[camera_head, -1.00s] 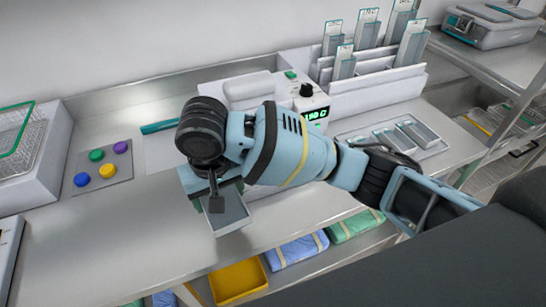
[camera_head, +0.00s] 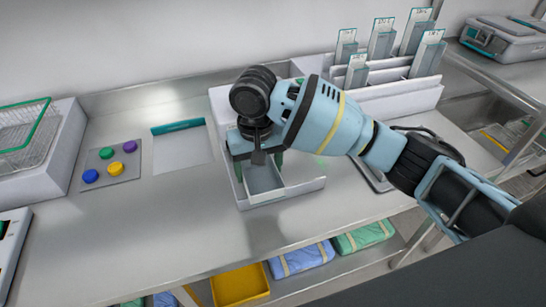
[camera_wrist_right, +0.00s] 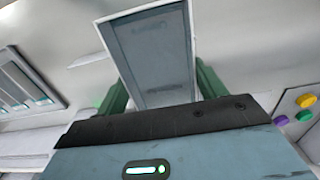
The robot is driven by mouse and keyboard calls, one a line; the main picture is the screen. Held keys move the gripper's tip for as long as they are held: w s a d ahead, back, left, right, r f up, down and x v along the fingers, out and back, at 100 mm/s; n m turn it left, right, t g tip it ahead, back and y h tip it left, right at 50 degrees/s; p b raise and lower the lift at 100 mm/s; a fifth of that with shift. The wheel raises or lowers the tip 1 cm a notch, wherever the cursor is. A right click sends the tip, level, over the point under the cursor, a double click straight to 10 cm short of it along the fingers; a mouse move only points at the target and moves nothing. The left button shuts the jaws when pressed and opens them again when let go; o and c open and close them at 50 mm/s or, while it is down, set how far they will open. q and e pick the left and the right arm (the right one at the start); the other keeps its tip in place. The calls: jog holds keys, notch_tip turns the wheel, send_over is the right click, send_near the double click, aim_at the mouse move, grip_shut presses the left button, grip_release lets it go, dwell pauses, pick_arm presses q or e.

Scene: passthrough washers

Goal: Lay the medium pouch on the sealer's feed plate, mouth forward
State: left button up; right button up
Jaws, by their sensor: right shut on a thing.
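My right gripper (camera_head: 259,168) is shut on a grey, see-through pouch (camera_head: 264,184), with a green finger at each side of it. In the right wrist view the pouch (camera_wrist_right: 155,58) is held between the green fingers and extends away from the palm. The white sealer is mostly hidden behind my right arm. Its low white front part, seemingly the feed plate (camera_head: 300,189), shows around and beneath the pouch. I cannot tell whether the pouch touches it, nor which end is the mouth. My left gripper is not in view.
A panel with several coloured knobs (camera_head: 115,168) and a pale sheet with a teal bar (camera_head: 178,128) lie left. A wire basket (camera_head: 25,130) stands far left. A yellow bin (camera_head: 240,284) is below.

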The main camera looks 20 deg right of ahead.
jog(key=w+d, duration=0.4)
jog(key=w, duration=0.1)
jog(key=shift+w+d+f+b, duration=0.1)
jog(key=shift+d+f+b, duration=0.25)
jog(key=f, duration=0.2)
jog(key=shift+w+d+f, duration=0.3)
jog(key=shift+f, duration=0.45)
jog(key=o, duration=1)
jog(key=shift+f, duration=0.1)
notch_tip(320, 180, up, 12)
jog(key=shift+p, duration=0.3)
